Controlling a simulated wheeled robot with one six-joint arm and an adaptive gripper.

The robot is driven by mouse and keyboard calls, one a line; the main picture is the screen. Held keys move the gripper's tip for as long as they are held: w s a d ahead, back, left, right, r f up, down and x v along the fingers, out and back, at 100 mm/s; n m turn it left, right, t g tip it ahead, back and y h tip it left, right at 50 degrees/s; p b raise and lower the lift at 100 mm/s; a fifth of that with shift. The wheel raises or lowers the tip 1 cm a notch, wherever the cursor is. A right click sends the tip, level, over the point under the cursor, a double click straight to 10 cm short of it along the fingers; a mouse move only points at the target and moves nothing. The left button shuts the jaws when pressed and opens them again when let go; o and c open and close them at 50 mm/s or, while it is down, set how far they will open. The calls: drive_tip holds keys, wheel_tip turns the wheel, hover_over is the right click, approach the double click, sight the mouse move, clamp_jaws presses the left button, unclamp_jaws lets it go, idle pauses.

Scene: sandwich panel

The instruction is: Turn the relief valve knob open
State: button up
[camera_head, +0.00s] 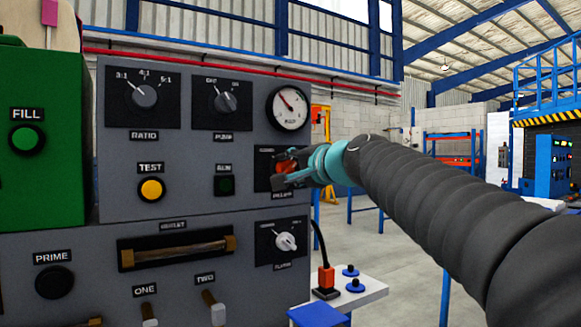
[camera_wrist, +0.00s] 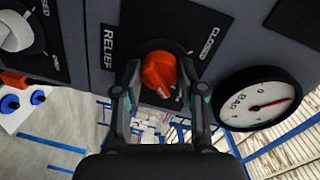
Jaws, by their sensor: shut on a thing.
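The relief valve knob (camera_wrist: 159,73) is orange-red and sits on a black plate on the grey panel. In the head view the knob (camera_head: 287,167) is partly covered by my gripper (camera_head: 296,172). In the wrist view my gripper (camera_wrist: 160,84) has one finger on each side of the knob and is shut on it. The knob's pointer direction is hard to read.
A round pressure gauge (camera_head: 289,107) is just above the relief plate. A small white table (camera_head: 372,291) with a red lever (camera_head: 326,278) stands at the lower right.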

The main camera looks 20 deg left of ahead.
idle(0.4)
drive_tip(key=o, duration=1.2)
drive_tip(key=shift+c, duration=0.2)
drive_tip(key=v, duration=1.2)
drive_tip(key=shift+s, duration=0.1)
